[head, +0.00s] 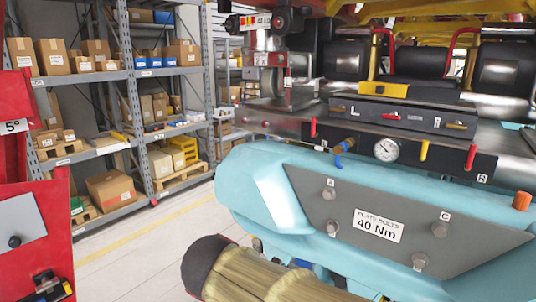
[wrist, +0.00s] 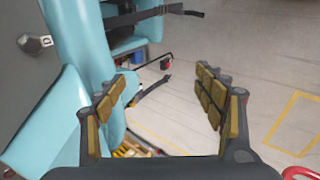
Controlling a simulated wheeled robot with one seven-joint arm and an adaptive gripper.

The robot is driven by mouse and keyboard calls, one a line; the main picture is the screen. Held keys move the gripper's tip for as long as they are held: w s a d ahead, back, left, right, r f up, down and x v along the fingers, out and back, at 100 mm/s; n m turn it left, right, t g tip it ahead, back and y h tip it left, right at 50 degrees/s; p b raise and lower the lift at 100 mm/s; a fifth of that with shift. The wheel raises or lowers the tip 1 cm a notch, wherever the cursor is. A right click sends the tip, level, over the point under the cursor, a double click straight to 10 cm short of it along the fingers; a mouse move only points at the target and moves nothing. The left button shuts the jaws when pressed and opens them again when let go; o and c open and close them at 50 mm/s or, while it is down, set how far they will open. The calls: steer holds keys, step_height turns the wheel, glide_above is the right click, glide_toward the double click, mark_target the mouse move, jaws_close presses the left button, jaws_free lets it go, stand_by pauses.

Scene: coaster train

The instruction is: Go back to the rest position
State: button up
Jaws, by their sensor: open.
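My gripper (wrist: 160,84) shows in the wrist view with its two padded fingers spread wide. It is open and nothing is between the fingers. The floor and some dark strap-like parts show beyond the gap. The teal train body (wrist: 75,50) stands to the left of the fingers, and I cannot tell how far it is from them. In the head view the train's teal body (head: 255,165) fills the right side, with a grey plate (head: 330,205) labelled "PLATE BOLTS 40 Nm".
Shelves (head: 180,72) with cardboard boxes stand at the back left. A red cabinet (head: 50,245) is at the left edge. Open floor (head: 130,250) lies between cabinet and train. Floor (wrist: 250,50) is also clear at the wrist view's right.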

steer(key=s+d+f+m+g+y, duration=0.1)
steer(key=s+d+f+m+y, duration=0.2)
steer(key=s+d, duration=0.35)
steer(key=s+d+f+m+g+y, duration=0.1)
steer(key=s+d+f+m, duration=0.35)
steer(key=s, duration=0.35)
steer(key=s+d+r+m+t, duration=0.1)
steer(key=d+r+m, duration=0.1)
steer(key=d, duration=0.5)
steer(key=shift+s+d+r+m, duration=0.2)
steer(key=shift+r+m, duration=0.15)
steer(key=shift+m, duration=0.5)
